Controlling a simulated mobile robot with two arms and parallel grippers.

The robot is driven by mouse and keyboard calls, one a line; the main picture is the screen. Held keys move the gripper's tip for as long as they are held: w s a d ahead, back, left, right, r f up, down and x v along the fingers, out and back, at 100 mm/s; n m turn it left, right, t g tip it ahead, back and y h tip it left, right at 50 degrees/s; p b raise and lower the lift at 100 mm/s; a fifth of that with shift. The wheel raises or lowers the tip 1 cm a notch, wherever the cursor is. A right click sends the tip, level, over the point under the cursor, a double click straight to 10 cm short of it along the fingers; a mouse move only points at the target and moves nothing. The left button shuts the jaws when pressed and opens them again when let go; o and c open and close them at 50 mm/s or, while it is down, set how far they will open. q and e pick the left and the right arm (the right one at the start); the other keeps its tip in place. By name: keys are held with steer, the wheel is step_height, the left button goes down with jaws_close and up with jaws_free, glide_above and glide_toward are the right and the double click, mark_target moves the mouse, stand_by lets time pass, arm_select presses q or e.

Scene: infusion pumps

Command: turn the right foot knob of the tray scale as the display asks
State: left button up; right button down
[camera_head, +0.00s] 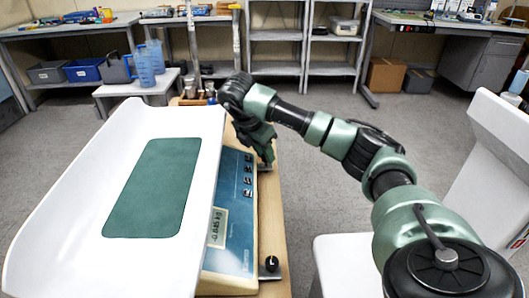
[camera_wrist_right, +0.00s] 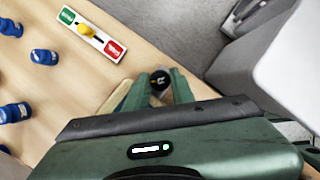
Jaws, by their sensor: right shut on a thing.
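The tray scale has a white curved tray (camera_head: 62,215) with a green mat (camera_head: 152,190) and a blue front panel (camera_head: 236,205). Its display (camera_head: 218,227) shows a small negative kg reading, digits hard to read. My right gripper (camera_head: 267,162) is at the far right corner of the scale. In the right wrist view, its fingers (camera_wrist_right: 160,88) are closed around a black knob marked R (camera_wrist_right: 160,79). That knob is hidden behind the gripper in the head view. Another black knob (camera_head: 271,264) stands free at the near corner. My left gripper is out of view.
A strip with green and red ends and a yellow knob (camera_wrist_right: 86,31) lies on the wooden table (camera_wrist_right: 100,75), near several blue items (camera_wrist_right: 44,57). Blue jugs (camera_head: 145,68) stand on a white stool beyond the scale. A white chair (camera_head: 345,268) is at right.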

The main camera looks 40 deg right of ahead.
steer(key=c, duration=1.5)
jaws_free()
steer(key=n+b, duration=0.1)
steer(key=n+t+b, duration=0.1)
steer(key=n, duration=0.1)
steer(key=shift+s+d+f, duration=0.1)
steer(key=shift+s+f, duration=0.05)
steer(key=shift+f, duration=0.05)
steer(key=n+t+b, duration=0.1)
steer(key=n, duration=0.1)
steer(key=n+y, duration=0.1)
steer(key=n, duration=0.2)
steer(key=shift+s+d+r+t+b, duration=0.1)
steer(key=shift+s+d+t+b, duration=0.05)
steer(key=shift+t+b, duration=0.25)
steer(key=shift+n+y, duration=0.3)
steer(key=shift+n, duration=0.2)
steer(key=shift+s+a+r+p, duration=0.35)
steer(key=shift+s+r+p, duration=0.15)
steer(key=shift+r+p, duration=4.25)
steer(key=shift+s+a+r+p, duration=0.45)
steer(key=shift+r+p, duration=3.3)
steer(key=shift+r, duration=2.05)
steer(key=shift+s+a+r+p, duration=0.3)
steer(key=shift+s+r+p, duration=0.2)
steer(key=shift+r+p, duration=4.25)
steer(key=shift+w+r+b, duration=0.1)
steer(key=shift+r+b, duration=0.3)
steer(key=shift+b, duration=0.15)
